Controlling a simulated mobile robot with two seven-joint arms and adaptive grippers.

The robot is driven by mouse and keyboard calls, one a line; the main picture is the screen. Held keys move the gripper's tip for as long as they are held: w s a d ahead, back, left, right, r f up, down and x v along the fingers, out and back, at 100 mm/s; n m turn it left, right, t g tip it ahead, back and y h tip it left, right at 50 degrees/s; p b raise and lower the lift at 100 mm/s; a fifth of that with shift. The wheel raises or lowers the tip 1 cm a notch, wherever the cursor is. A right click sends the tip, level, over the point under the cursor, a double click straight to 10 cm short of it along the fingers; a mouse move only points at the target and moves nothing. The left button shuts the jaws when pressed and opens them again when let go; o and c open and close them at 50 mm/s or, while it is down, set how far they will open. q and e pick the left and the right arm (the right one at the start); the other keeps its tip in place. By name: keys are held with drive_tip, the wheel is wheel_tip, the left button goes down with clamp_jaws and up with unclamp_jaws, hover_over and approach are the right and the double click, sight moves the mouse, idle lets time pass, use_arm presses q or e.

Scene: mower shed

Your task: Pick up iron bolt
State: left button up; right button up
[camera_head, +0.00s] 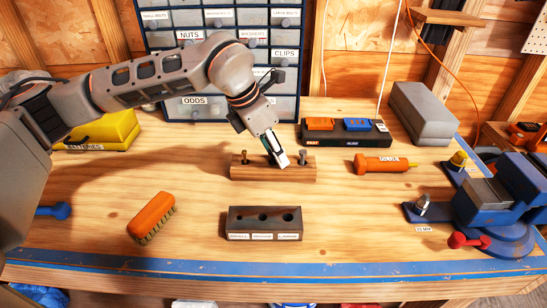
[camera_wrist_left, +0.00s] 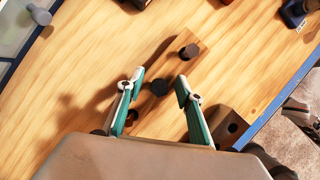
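A wooden block (camera_head: 273,173) on the bench holds upright bolts in a row. In the head view a brass-coloured bolt (camera_head: 245,156) stands at its left and a grey bolt (camera_head: 303,156) at its right. The wrist view shows the block (camera_wrist_left: 203,40) with a dark round bolt head (camera_wrist_left: 160,87) in the middle and a greyer one (camera_wrist_left: 188,51) above it. Which is the iron bolt is not certain; the middle one is darkest. My left gripper (camera_head: 279,160) is over the block, open; its fingers (camera_wrist_left: 158,88) lie either side of the middle head, apart from it.
A dark block with holes (camera_head: 264,224) stands in front. An orange brush (camera_head: 152,217) is front left. An orange tube (camera_head: 381,164), a black tray (camera_head: 345,138) and a blue vise (camera_head: 490,215) are to the right. Drawers (camera_head: 210,60) stand behind.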

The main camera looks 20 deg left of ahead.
use_arm(q)
drive_tip(key=c, duration=0.9)
clamp_jaws()
use_arm(e)
drive_tip(key=shift+s+f, duration=0.1)
drive_tip(key=shift+f, duration=0.15)
use_arm(q)
drive_tip(key=shift+r, duration=0.1)
